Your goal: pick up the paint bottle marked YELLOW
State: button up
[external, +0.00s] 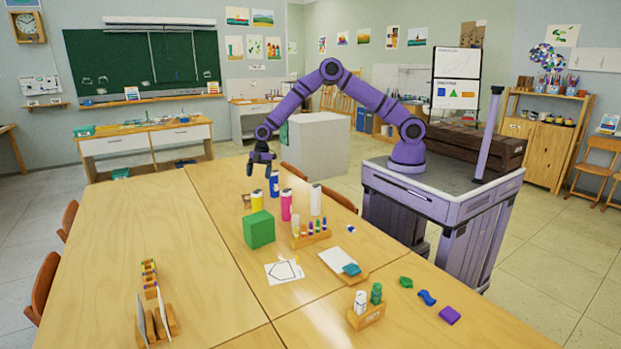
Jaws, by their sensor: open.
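A yellow paint bottle (257,201) stands upright on the wooden table, in a group with a blue bottle (274,185), a pink bottle (286,205) and a white bottle (316,199). Any lettering on them is too small to read. My gripper (260,172) hangs above the table, pointing down, open and empty. In the picture it is above the yellow bottle and just up and left of the blue one. It appears apart from both; its exact depth is hard to tell.
A green block (259,229) stands just in front of the yellow bottle. A small wooden holder (310,239) with colored pieces is to the right. A rack with white and green bottles (367,316) is nearer the camera. The table's left part (130,220) is largely clear.

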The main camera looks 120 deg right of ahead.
aim_at(257, 191)
jog(key=x, duration=1)
jog(key=shift+f, duration=0.4)
jog(key=c, duration=1.6)
